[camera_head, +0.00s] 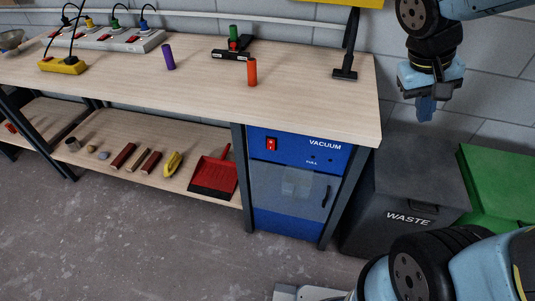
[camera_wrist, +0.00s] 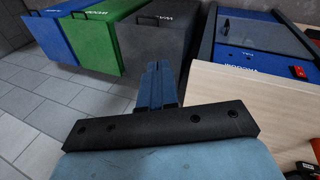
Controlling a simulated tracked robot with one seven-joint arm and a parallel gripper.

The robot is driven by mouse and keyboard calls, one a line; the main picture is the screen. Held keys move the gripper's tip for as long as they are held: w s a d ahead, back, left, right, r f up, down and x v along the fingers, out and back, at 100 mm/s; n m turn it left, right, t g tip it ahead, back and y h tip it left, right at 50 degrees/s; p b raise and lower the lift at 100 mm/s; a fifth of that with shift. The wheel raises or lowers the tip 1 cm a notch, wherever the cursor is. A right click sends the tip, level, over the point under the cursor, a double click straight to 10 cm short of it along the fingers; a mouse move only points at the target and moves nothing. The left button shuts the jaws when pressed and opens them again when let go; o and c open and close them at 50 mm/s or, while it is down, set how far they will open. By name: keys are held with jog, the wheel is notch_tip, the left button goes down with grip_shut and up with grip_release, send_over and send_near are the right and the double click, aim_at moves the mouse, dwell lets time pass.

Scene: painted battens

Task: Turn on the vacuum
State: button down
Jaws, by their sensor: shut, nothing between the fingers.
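The blue vacuum unit (camera_head: 296,196) stands under the right end of the workbench, with white "VACUUM" lettering at its top. A red rocker switch (camera_head: 271,144) is on the left of its upper panel. The switch also shows small at the right of the wrist view (camera_wrist: 299,71); I cannot tell its position. My gripper (camera_head: 426,112) hangs at the upper right, above the waste bin and to the right of the bench, apart from the vacuum. Its blue fingers (camera_wrist: 155,85) are closed together and empty.
The bench top (camera_head: 200,92) holds a purple cylinder (camera_head: 168,57), an orange cylinder (camera_head: 252,72), power strips and a black vacuum nozzle (camera_head: 345,73). A dark waste bin (camera_head: 405,185) and a green bin (camera_head: 500,185) stand right of the vacuum. A red dustpan (camera_head: 215,173) lies on the lower shelf.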

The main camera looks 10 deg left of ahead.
aim_at(271, 149)
jog(key=w+a+f+n+t+h, duration=0.4)
jog(key=a+f, duration=0.4)
jog(key=w+a+f+n+t+h, duration=0.3)
jog(key=w+a+f+h, duration=0.1)
jog(key=a+f, duration=0.4)
jog(key=s+a+f+n+t+y, duration=0.4)
jog(key=a+f+y, duration=0.1)
jog(key=a+f, duration=0.3)
jog(key=s+a+f+n+t+y, duration=0.4)
jog(key=a+f+y, duration=0.1)
jog(key=a+f, duration=0.4)
jog(key=shift+s+a+n+y, duration=0.15)
jog(key=shift+a+n+y, duration=0.25)
jog(key=shift+a, duration=0.35)
jog(key=shift+f, duration=0.1)
jog(key=w, duration=0.4)
jog(key=w+f, duration=0.1)
jog(key=w, duration=0.4)
jog(key=w+d, duration=0.1)
jog(key=w, duration=0.3)
jog(key=shift+w+f, duration=0.35)
jog(key=shift+w, duration=0.05)
jog(key=shift+d, duration=0.1)
jog(key=shift+w, duration=0.1)
